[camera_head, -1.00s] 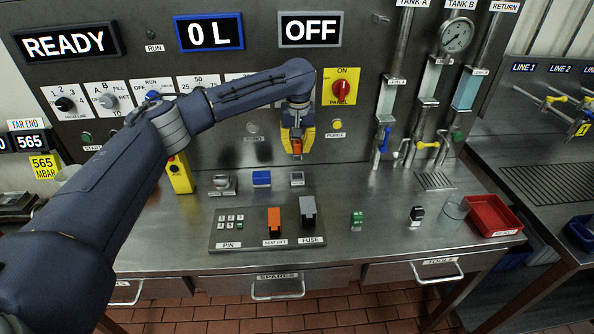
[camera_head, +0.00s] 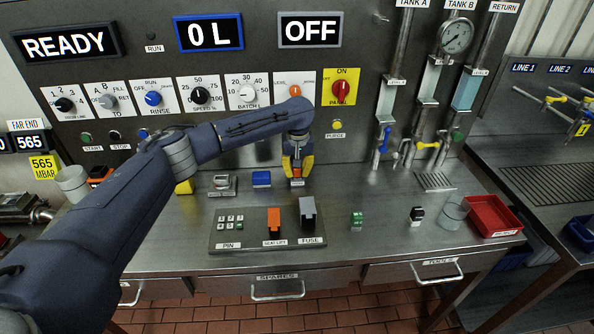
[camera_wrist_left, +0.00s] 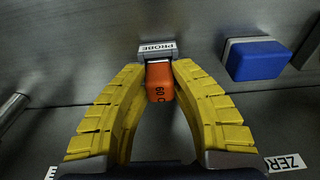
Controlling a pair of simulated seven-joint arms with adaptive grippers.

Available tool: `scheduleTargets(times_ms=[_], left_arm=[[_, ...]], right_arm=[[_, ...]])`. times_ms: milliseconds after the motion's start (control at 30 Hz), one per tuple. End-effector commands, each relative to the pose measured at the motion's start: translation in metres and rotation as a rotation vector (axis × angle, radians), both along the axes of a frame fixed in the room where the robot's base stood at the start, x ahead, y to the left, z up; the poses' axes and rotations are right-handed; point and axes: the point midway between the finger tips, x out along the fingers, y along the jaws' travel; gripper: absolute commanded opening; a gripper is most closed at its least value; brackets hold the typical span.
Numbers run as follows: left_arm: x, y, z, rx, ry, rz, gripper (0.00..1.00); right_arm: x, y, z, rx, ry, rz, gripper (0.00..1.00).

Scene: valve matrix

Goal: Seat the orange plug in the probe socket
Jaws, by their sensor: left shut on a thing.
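My left gripper (camera_head: 297,166) is shut on the orange plug (camera_wrist_left: 160,82), its yellow fingers on both sides of it. The probe socket (camera_wrist_left: 157,50) is a small grey block labelled PROBE. The plug's far end is at the socket's face; I cannot tell how deep it sits. My right gripper is not in view.
A blue block (camera_wrist_left: 256,60) stands beside the socket. A grey-topped unit (camera_head: 222,184) is farther left. In front lies a plate with an orange seat lift switch (camera_head: 274,221) and a grey fuse block (camera_head: 308,213). A red tray (camera_head: 493,214) lies at right.

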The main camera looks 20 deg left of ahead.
Motion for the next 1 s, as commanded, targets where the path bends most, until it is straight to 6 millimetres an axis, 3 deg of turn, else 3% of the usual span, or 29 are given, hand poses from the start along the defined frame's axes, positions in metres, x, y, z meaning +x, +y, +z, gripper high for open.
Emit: scheduleTargets(times_ms=[367,400,533,833,1000], left_arm=[[0.000,0.000,-0.003,0.000,0.000,0.000,0.00],[0.000,0.000,-0.003,0.000,-0.001,0.000,0.29],[0.000,0.000,-0.003,0.000,-0.001,0.000,0.44],[0.000,0.000,-0.001,0.000,-0.001,0.000,0.45],[-0.001,0.000,0.015,0.000,-0.003,-0.002,0.45]], right_arm=[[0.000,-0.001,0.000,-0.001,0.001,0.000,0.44],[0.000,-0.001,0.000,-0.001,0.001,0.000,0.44],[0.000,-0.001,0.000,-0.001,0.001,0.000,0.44],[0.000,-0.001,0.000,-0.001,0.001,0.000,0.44],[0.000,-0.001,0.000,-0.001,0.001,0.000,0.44]])
